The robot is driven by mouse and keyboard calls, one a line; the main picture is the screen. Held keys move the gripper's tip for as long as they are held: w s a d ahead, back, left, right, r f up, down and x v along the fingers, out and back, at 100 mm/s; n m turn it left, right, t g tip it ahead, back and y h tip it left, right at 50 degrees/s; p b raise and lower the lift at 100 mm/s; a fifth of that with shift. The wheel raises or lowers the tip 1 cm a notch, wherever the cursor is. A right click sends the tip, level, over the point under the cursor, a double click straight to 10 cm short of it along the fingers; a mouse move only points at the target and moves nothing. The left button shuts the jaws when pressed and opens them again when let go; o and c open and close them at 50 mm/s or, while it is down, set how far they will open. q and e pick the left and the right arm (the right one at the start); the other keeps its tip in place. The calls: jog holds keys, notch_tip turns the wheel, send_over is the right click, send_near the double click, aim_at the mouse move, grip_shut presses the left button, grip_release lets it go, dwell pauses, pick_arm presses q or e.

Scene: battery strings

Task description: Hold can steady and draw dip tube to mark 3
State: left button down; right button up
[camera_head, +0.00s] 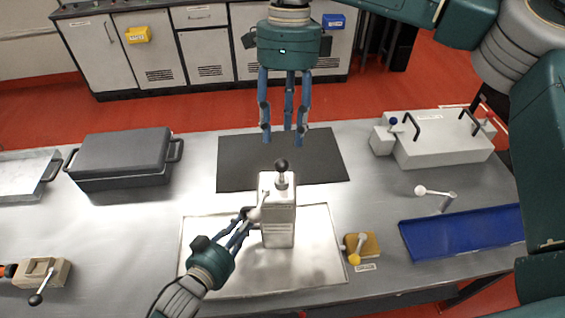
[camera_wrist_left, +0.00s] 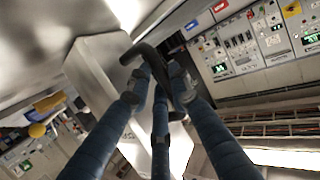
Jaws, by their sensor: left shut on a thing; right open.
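The can (camera_head: 279,225) is a tall pale metal box standing upright in a shallow metal tray (camera_head: 325,270). The dip tube shows as a dark round knob (camera_head: 281,165) on a short stem at the can's top; no marks are legible. My left gripper (camera_head: 252,214) is shut on the can's handle at its left side. The left wrist view shows its fingers around the dark curved handle (camera_wrist_left: 150,55) beside the pale can (camera_wrist_left: 95,75). My right gripper (camera_head: 284,138) is open and empty, pointing down above and behind the knob.
A dark mat (camera_head: 240,165) lies behind the can. A lidded dark box (camera_head: 122,155) stands at left, a grey box with levers (camera_head: 440,140) at right. A yellow block with a lever (camera_head: 368,243) and a blue tray (camera_head: 465,232) lie right of the metal tray.

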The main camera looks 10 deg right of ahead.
aim_at(283, 160)
jog(key=f, duration=0.3)
jog(key=s+f, duration=0.1)
jog(key=f, duration=0.5)
jog(key=shift+s+a+f, duration=0.15)
jog(key=shift+s+a, duration=0.15)
jog(key=shift+s, duration=0.05)
jog(key=shift+c, duration=0.5)
grip_shut()
